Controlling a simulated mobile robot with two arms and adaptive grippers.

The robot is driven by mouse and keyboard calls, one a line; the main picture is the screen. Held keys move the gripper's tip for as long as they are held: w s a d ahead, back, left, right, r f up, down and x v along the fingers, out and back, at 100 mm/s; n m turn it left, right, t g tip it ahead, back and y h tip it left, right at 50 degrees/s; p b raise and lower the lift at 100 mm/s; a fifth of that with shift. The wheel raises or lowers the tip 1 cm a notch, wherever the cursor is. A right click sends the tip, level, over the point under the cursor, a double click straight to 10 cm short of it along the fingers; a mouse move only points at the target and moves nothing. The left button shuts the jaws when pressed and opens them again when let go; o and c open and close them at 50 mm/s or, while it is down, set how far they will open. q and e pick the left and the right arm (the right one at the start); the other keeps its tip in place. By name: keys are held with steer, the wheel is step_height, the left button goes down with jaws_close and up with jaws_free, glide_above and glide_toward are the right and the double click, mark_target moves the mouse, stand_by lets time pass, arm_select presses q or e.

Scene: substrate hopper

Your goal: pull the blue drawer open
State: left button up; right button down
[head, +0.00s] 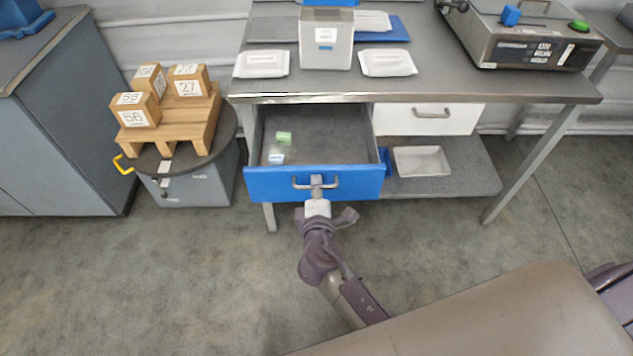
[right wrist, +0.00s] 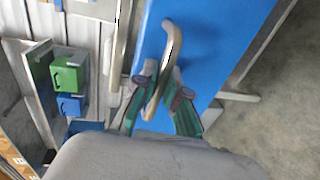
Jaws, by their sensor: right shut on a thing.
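The blue drawer (head: 262,184) hangs under the grey workbench and stands well open in the head view. Its grey interior shows, with a small green item (head: 284,138) and a pale item (head: 277,156) inside. The drawer's metal handle (head: 333,184) is on the blue front. My right gripper (head: 317,187) is at the handle, shut on it. In the right wrist view the two fingers (right wrist: 160,92) close around the handle bar (right wrist: 170,50) against the blue front (right wrist: 210,50). My left gripper is not in view.
A white drawer (head: 396,120) with its own handle is shut to the right. A metal tray (head: 422,160) lies on the lower shelf. A round stand (head: 222,140) with a wooden pallet and numbered blocks stands at left. The floor before the drawer is clear apart from my arm.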

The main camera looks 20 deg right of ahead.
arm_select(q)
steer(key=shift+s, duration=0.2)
arm_select(e)
steer(key=c, duration=1.5)
jaws_free()
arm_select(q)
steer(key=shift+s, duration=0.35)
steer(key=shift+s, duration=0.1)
arm_select(e)
steer(key=shift+s, duration=0.1)
steer(key=v, duration=1.2)
